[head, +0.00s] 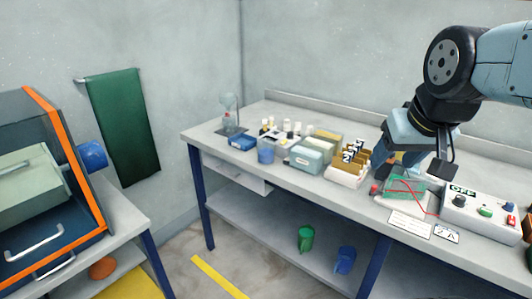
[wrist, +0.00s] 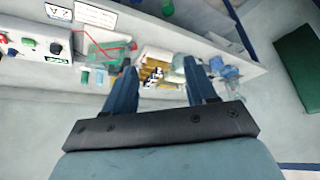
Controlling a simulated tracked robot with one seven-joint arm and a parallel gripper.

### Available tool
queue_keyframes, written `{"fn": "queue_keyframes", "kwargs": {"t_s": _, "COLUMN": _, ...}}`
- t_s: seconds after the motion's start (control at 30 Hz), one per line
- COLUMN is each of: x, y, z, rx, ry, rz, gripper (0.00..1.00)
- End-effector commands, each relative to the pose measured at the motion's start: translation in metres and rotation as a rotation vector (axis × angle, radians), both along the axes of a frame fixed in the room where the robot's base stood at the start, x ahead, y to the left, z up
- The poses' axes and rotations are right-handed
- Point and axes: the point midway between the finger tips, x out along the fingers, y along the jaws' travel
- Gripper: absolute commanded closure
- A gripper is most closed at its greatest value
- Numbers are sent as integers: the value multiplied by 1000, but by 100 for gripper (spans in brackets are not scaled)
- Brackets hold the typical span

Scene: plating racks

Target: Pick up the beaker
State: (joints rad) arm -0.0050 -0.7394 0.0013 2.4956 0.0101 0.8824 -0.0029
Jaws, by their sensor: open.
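My gripper (head: 418,165) is open over the right part of the bench in the head view. Its two fingers (wrist: 161,72) stand apart in the wrist view, with nothing held between them. A clear container with green contents and red wires (head: 405,190) sits below my gripper; it also shows in the wrist view (wrist: 105,50). A clear glass vessel (head: 230,112) stands at the bench's far left. I cannot tell for sure which of these is the beaker.
A white control box marked OFF (head: 478,217) stands at right. A box with upright brown dividers (head: 350,165), a pale green box (head: 307,160) and several small bottles crowd the bench (head: 380,228). Green (head: 305,238) and blue (head: 345,260) jugs stand on the lower shelf.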

Motion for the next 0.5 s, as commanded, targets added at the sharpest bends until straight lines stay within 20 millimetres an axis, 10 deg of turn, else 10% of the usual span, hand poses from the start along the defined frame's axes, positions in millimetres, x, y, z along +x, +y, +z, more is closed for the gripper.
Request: {"fn": "queue_keyframes", "kwargs": {"t_s": 0.5, "x": 172, "y": 99, "z": 10, "rx": 197, "ry": -286, "rz": 91, "gripper": 0}}
